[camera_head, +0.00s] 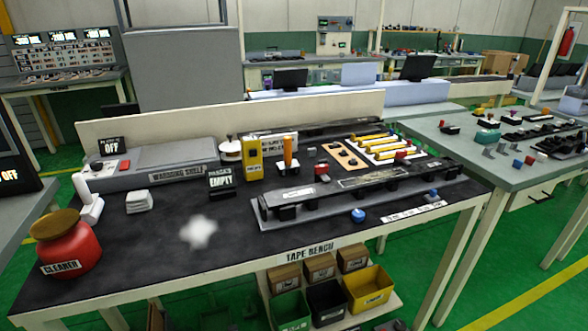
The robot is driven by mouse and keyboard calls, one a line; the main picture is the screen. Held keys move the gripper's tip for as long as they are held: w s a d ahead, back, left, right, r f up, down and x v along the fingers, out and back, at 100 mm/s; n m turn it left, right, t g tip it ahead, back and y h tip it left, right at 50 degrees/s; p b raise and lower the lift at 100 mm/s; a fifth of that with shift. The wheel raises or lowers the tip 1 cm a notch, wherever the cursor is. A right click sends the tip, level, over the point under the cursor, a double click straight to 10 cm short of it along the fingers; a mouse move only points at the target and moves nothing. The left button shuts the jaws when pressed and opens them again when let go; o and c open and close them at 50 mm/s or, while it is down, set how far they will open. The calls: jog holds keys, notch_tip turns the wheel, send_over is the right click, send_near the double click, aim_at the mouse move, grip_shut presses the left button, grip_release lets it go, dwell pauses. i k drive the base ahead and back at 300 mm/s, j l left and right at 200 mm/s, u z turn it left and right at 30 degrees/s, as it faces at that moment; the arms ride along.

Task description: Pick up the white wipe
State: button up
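A small stack of folded white cloth (139,202), which looks like wipes, lies on the dark top of the tape bench (150,262), at its left side. A bright white patch with soft, blurred edges (199,232) shows on the bench top to the right of and nearer than the stack. I cannot tell whether this patch is a loose wipe or a glare of light. My gripper is not in view.
A red cleaner container (68,248) stands at the bench's left end, with a white upright tool (90,203) behind it. The warming shelf (168,168) is behind the stack. A black "EMPTY" sign (221,181) stands to its right.

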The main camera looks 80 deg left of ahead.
aim_at(138, 201)
jog(key=u, duration=3.35)
